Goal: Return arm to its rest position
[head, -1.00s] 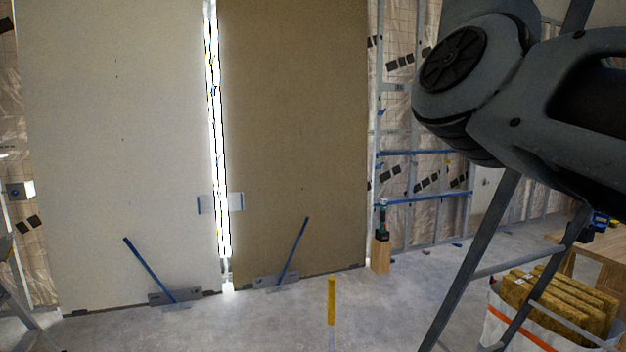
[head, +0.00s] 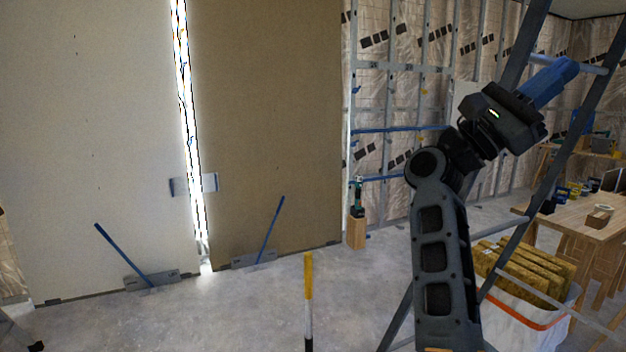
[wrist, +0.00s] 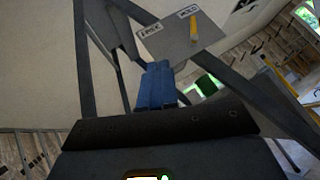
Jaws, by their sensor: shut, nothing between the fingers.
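My gripper (head: 562,74) is at the upper right of the head view, raised on my arm and pointing up and to the right. Its blue fingers are together with nothing between them. They also show in the wrist view, where my gripper (wrist: 157,70) points toward a grey plate (wrist: 178,46) with two printed labels and a yellow lever (wrist: 194,28). In the head view, a pale panel (head: 90,140) and a brown panel (head: 265,130) stand upright against the wall, with a bright gap between them.
A dark ladder-like frame (head: 514,250) stands around and behind my arm at right; I cannot tell the clearance. A white bin (head: 515,318) of yellow slabs and a wooden workbench (head: 575,215) are beyond. A yellow-topped post (head: 308,275) stands on open floor.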

